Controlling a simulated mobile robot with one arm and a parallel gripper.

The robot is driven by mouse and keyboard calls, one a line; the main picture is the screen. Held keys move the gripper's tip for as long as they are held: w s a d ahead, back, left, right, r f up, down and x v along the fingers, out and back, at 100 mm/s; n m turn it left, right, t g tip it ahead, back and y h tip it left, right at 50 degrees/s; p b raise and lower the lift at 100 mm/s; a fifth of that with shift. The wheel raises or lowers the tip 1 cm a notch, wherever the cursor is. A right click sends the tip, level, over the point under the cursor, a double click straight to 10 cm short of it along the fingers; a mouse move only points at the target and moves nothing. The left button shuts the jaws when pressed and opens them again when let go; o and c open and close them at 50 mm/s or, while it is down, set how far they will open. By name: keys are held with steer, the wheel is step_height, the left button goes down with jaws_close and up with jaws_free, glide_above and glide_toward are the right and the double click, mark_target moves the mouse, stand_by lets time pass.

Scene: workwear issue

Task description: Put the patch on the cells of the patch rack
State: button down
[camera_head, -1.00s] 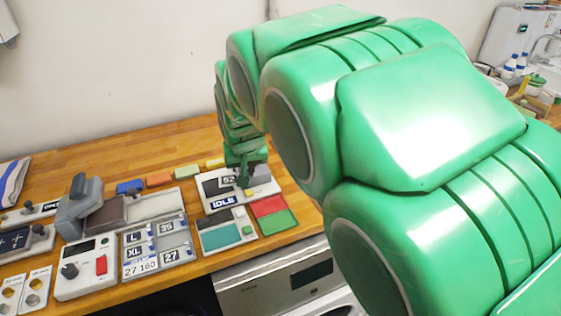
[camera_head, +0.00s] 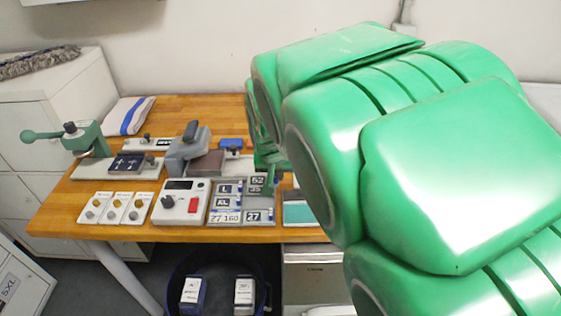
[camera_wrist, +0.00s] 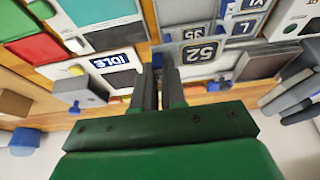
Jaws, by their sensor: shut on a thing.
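My gripper (camera_wrist: 159,75) is shut on the blue tab of the grey patch marked "52" (camera_wrist: 200,52). The patch sticks out to the right of the fingertips in the wrist view. In the head view the patch (camera_head: 257,181) shows at the upper right of the patch rack (camera_head: 231,202), partly covering the "35" patch (camera_head: 255,189). I cannot tell whether it touches the rack. The rack also holds patches marked "L" (camera_head: 225,188), "XL" (camera_head: 222,202) and "27" (camera_head: 252,217). My arm hides the area right of the rack.
A press with a grey handle (camera_head: 187,148) stands behind a control box with a red switch (camera_head: 181,203), left of the rack. A device reading "IDLE" (camera_wrist: 112,60) and red and green pads (camera_wrist: 36,50) show in the wrist view. A folded towel (camera_head: 126,115) lies at the back left.

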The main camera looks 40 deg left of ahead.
steer(key=shift+f, duration=3.85)
steer(key=shift+f, duration=0.3)
steer(key=c, duration=1.1)
jaws_free()
steer(key=shift+d+r, duration=0.1)
